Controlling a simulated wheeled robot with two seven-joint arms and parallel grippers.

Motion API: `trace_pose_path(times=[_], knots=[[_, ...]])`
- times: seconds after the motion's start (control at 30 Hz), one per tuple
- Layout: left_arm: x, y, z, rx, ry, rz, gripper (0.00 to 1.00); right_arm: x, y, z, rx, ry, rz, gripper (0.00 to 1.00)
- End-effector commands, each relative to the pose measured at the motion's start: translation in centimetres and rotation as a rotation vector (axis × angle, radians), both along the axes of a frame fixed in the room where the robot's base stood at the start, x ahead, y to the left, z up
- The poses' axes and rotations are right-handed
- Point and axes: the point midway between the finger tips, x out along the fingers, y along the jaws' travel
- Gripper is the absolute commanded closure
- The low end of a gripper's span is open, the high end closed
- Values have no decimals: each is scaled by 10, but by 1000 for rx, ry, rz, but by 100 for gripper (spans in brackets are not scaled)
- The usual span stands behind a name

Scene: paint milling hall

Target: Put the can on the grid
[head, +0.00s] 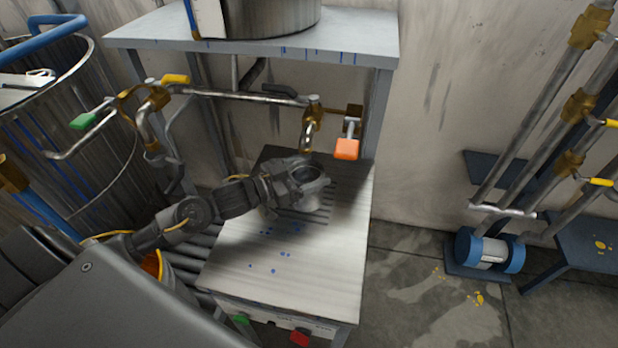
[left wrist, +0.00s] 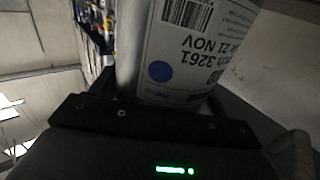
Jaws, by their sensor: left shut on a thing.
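The can (head: 312,199) is a grey, open-topped cylinder under the brass tap (head: 311,118). In the left wrist view the can (left wrist: 178,70) fills the upper middle, with a white label, a barcode and a blue dot. My left gripper (head: 305,177) is shut around the can, which looks upright. The grid (head: 288,217) is the dark slotted area in the bench top, partly hidden by my gripper and the can. I cannot tell whether the can touches it. My right gripper is not in view.
The pale bench top (head: 300,270) has blue paint drops and is clear in front. A shelf (head: 350,38) carries a metal vessel (head: 270,18) above. A large drum (head: 60,110) stands left.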

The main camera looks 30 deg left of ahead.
Motion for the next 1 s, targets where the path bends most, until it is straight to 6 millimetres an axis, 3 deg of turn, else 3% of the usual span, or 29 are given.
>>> trace_pose_path(times=[0.1, 0.27, 0.3, 0.47, 0.8, 1.0], knots=[[0, 0, 1, 2, 1, 0, 60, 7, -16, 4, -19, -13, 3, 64], [0, 0, -1, 1, 2, 0, 60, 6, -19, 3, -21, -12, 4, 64], [0, 0, -1, 2, 2, 0, 23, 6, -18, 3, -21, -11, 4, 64], [0, 0, -1, 2, 2, 0, 3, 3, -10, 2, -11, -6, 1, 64], [-1, 1, 1, 3, 2, 0, 3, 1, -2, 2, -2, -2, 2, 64], [-25, 17, -2, 5, 7, -1, 3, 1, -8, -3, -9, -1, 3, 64]])
